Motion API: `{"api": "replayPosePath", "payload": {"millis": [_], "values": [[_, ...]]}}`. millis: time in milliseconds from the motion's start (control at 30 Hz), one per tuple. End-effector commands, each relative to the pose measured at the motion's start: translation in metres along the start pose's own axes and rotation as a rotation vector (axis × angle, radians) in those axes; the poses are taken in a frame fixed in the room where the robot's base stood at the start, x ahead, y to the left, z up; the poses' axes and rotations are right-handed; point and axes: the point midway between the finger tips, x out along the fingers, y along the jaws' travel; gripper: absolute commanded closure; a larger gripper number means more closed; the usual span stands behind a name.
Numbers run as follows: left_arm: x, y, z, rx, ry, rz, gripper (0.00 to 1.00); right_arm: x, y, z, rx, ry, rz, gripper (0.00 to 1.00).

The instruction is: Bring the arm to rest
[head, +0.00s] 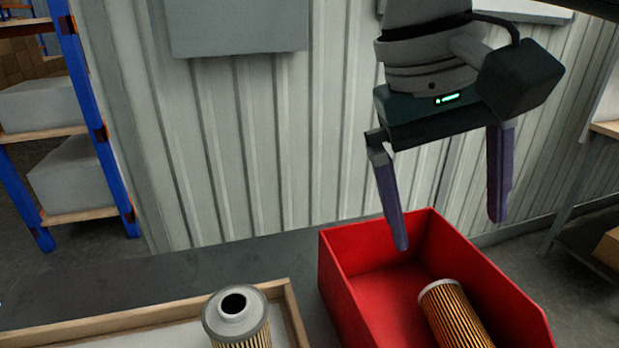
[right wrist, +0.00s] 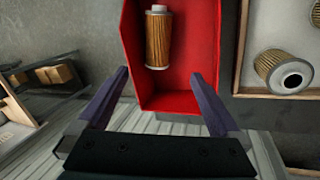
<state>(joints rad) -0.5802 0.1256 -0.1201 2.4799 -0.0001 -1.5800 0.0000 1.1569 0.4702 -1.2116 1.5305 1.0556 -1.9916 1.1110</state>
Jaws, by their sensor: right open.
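My right gripper (head: 448,236) is open and empty in the head view, with its two purple fingers wide apart. It hangs above the far end of the red bin (head: 341,281). In the right wrist view the open fingers (right wrist: 162,100) point at the red bin (right wrist: 133,40), with nothing between them. A filter cartridge (head: 458,315) with orange-brown pleats lies in the bin, apart from the fingers. The same cartridge shows in the right wrist view (right wrist: 158,40) with a pale cap. My left gripper is not in view.
A wooden-edged tray (head: 120,319) holds a filter cartridge (head: 236,312) with a grey end cap, left of the bin. The grey table top (head: 200,264) is bare behind the tray. A corrugated wall (head: 270,150) stands behind. Blue-post shelving (head: 88,110) is at the left.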

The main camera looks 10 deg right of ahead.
Motion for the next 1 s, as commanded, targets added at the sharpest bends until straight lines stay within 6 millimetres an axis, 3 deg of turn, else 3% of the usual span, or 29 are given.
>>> {"api": "replayPosePath", "payload": {"millis": [167, 400, 533, 633, 733, 1000], "values": [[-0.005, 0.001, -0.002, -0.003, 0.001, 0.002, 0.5, 0.011, -0.027, 0.018, -0.117, 0.006, -0.073, 0.0], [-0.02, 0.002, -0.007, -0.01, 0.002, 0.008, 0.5, 0.025, -0.1, 0.08, -0.401, 0.091, -0.38, 0.0], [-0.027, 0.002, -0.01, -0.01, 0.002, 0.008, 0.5, 0.024, -0.116, 0.106, -0.444, 0.171, -0.522, 0.0], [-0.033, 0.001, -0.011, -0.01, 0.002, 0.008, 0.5, 0.025, -0.112, 0.12, -0.427, 0.237, -0.581, 0.0], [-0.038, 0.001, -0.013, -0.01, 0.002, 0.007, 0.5, 0.031, -0.095, 0.13, -0.391, 0.292, -0.584, 0.0], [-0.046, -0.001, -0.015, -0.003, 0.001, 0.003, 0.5, 0.053, -0.029, 0.153, -0.313, 0.36, -0.446, 0.0]]}}
